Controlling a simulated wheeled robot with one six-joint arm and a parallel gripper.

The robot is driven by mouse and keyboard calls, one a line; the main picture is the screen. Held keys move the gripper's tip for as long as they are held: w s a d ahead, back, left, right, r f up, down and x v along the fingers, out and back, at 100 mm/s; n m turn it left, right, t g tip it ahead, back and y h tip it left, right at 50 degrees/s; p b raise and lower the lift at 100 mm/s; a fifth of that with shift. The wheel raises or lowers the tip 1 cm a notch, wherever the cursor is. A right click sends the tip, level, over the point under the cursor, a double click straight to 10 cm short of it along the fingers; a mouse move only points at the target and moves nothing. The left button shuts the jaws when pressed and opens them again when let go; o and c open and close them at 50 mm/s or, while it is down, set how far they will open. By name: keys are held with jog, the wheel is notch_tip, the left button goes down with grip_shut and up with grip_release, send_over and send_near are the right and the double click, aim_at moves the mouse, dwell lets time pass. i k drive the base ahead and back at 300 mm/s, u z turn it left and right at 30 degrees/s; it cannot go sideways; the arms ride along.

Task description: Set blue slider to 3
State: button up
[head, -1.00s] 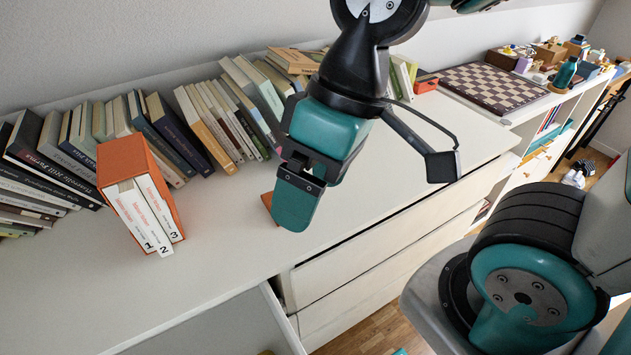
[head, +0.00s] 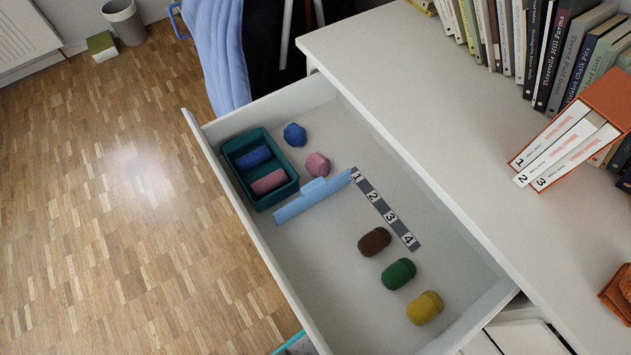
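The blue slider (head: 312,199) is a light blue bar lying across the open drawer (head: 342,138). Its right end is at the 1 on the numbered strip (head: 384,207). The strip is dark grey with white squares marked 1 to 4, running from upper left to lower right. The 3 is farther down the strip, away from the slider. My gripper is not in view now, so its state does not show.
A teal tray (head: 244,199) with a blue and a pink piece sits left of the slider. Blue (head: 295,134) and pink (head: 317,165) lumps lie above it. Brown (head: 374,241), green (head: 398,273) and yellow (head: 424,307) lumps lie below the strip. Books stand on the top.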

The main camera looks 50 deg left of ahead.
aim_at(316, 191)
jog(key=u, duration=1.75)
